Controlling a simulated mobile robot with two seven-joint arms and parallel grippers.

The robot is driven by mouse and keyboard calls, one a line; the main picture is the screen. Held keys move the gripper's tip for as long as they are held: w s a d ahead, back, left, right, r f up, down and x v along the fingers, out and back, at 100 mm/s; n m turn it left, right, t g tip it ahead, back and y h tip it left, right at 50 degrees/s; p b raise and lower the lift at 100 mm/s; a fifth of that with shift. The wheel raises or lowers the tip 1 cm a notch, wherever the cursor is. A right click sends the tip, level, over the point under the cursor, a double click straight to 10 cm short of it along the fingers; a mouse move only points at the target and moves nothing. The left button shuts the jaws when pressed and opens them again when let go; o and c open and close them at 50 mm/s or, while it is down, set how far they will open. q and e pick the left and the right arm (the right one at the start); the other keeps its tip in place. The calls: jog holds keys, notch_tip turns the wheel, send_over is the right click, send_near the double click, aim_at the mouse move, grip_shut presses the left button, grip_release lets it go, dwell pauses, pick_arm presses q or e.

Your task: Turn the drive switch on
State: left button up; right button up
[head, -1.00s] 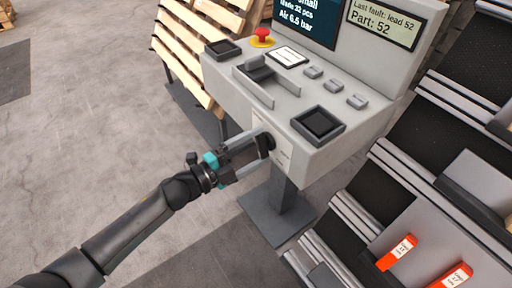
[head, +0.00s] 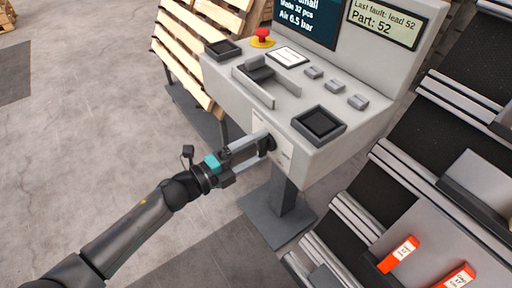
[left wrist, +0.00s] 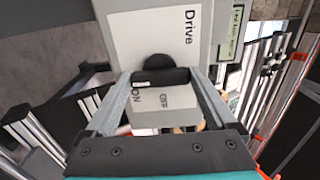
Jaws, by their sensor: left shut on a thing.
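The drive switch is a dark knob (left wrist: 160,76) on a pale plate (left wrist: 145,38) marked "Drive", "ON" and "OFF", on the front face of the console. My left gripper (head: 264,143) is shut on this knob, with one finger on each side of it. In the left wrist view the knob's dark bar lies crosswise between the fingertips, with a small pale mark on its left part. I cannot tell exactly which word the mark points to. My right gripper is not in view.
The console (head: 225,80) carries a red mushroom button (head: 262,36), a lever in a slot, several grey buttons and a display (head: 385,20). Wooden pallets (head: 190,55) stand behind to the left. A dark rack with orange-labelled parts (head: 398,254) is at right. The floor at left is clear.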

pick_arm(q)
jog(key=o, duration=1.1)
jog(key=shift+c, duration=0.2)
jog(key=shift+a, duration=0.1)
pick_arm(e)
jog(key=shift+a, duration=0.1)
pick_arm(q)
jog(key=shift+s+a, duration=0.25)
jog(key=shift+a, duration=0.05)
jog(key=p+v, duration=0.2)
jog(key=v, duration=1.2)
jog(key=shift+a, duration=0.2)
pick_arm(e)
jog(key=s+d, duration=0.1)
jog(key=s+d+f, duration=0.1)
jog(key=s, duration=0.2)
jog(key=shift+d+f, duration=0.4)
pick_arm(q)
jog(key=shift+s, duration=0.15)
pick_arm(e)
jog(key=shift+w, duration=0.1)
